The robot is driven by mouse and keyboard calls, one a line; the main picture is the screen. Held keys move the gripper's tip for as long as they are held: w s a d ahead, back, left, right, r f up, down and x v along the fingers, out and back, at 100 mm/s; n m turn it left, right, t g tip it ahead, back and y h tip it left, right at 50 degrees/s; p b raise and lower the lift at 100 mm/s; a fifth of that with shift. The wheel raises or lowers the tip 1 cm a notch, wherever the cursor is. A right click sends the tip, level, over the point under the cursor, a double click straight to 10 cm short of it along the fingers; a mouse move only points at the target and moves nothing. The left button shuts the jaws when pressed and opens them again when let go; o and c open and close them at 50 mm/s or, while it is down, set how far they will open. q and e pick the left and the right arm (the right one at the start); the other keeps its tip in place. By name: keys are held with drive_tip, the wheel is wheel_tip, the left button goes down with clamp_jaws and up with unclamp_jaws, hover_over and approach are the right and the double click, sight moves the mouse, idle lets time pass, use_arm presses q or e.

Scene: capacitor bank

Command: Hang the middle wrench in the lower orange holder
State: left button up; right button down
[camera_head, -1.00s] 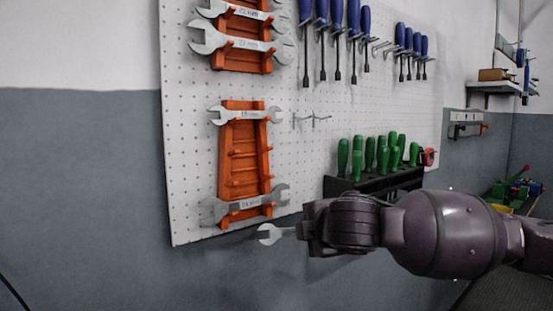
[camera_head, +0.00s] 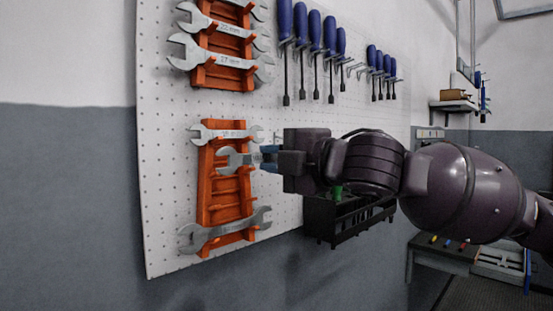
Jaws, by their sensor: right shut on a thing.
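The lower orange holder (camera_head: 221,203) is fixed on the white pegboard. One wrench (camera_head: 224,132) hangs at its top and a larger wrench (camera_head: 226,232) hangs across its bottom. My right gripper (camera_head: 270,157) is shut on a wrench (camera_head: 233,160), whose open jaw points left. The held wrench lies in front of the holder, just below the top wrench; I cannot tell whether it touches the holder. The gripper hides the wrench's other end. My left gripper is not in view.
An upper orange holder (camera_head: 223,75) with several wrenches is above. Blue screwdrivers (camera_head: 314,45) hang to the right of it. A black rack (camera_head: 345,215) is below my right arm. A shelf (camera_head: 453,106) and a bench (camera_head: 440,252) stand at the right.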

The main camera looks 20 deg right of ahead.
drive_tip(key=f+x, duration=0.1)
drive_tip(key=x, duration=0.7)
drive_tip(key=shift+d+f, duration=0.35)
drive_tip(key=shift+d, duration=0.05)
idle(0.6)
drive_tip(key=shift+w+f, duration=0.1)
drive_tip(key=shift+w, duration=0.05)
